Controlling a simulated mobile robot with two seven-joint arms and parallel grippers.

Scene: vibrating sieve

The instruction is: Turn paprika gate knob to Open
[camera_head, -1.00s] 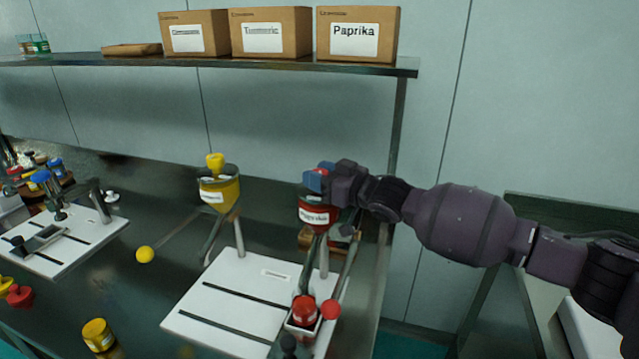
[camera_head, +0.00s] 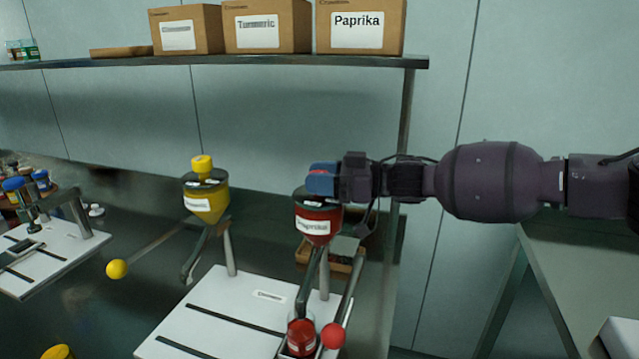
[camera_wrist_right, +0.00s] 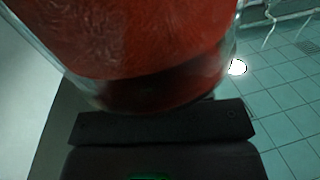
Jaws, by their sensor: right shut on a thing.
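The red paprika hopper (camera_head: 318,216) carries a "Paprika" label and stands over the white sieve base. My right gripper (camera_head: 322,180) reaches in level from the right and sits at the hopper's top, with blue fingertip parts showing. It is shut on the knob there, which the gripper hides; its open or closed setting cannot be read. The right wrist view shows a large, see-through, red-filled body (camera_wrist_right: 150,40) close up, above my dark gripper part. My left gripper is not in view.
The yellow hopper (camera_head: 207,197) with a yellow top knob stands to the left. A red ball handle (camera_head: 333,336) and a red container (camera_head: 301,336) are below the paprika hopper. Boxes, one labelled Paprika (camera_head: 360,27), line the shelf (camera_head: 250,64) above.

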